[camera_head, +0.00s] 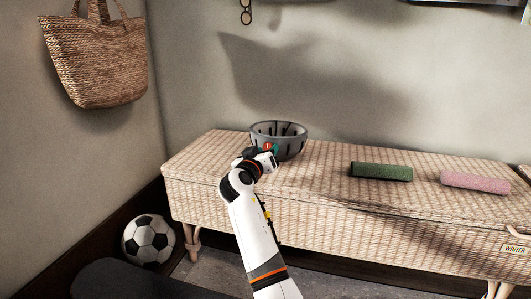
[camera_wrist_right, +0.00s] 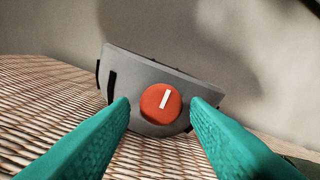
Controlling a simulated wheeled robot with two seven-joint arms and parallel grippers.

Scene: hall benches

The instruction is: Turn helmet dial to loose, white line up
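The grey helmet (camera_head: 291,149) sits bowl-like, open side up, on the wicker bench; it also shows in the right wrist view (camera_wrist_right: 150,72). Its round red dial (camera_wrist_right: 161,104) carries a white line. The line leans slightly right in the wrist view, about square to the helmet's sloping rim. The dial also shows small in the head view (camera_head: 268,146). My right gripper (camera_wrist_right: 160,102) is open, its teal fingers on either side of the dial with visible gaps. I cannot tell how far the tips are from the helmet. My left gripper is not in view.
The wicker bench (camera_head: 330,200) runs along the wall. A green roll (camera_head: 381,171) and a pink roll (camera_head: 475,182) lie to the helmet's right. A football (camera_head: 148,239) is on the floor at left. A woven bag (camera_head: 97,60) hangs on the left wall.

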